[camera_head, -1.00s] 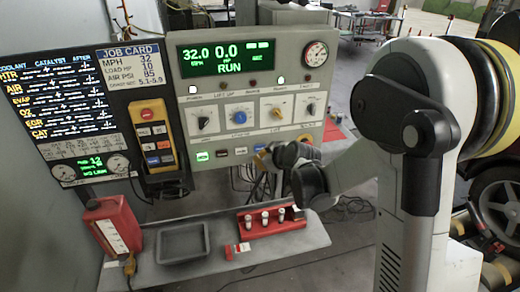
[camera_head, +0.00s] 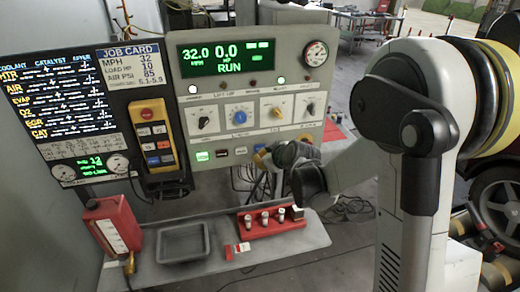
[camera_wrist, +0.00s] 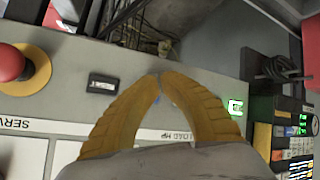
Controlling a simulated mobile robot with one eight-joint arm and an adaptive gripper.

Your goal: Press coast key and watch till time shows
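The console panel (camera_head: 180,110) faces me; its green display (camera_head: 226,58) reads 32.0 MPH, 0.0 HP and RUN. A key row runs along its lower edge: a lit green key (camera_head: 202,156), a dark key (camera_head: 222,154) and a blue key (camera_head: 259,148). I cannot read the key labels, so I cannot tell which is coast. My gripper (camera_head: 260,159), with yellow fingers, is close to the blue key. In the wrist view its fingertips (camera_wrist: 160,76) meet, with nothing held. A sliver of blue key (camera_wrist: 157,98) shows between the fingers; contact is unclear.
A red mushroom button (camera_wrist: 12,64) on a yellow base and a dark key (camera_wrist: 103,84) lie left of the fingers in the wrist view. Below the panel, a shelf holds a red bottle (camera_head: 112,225), a grey tray (camera_head: 183,256) and a red rack (camera_head: 262,232).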

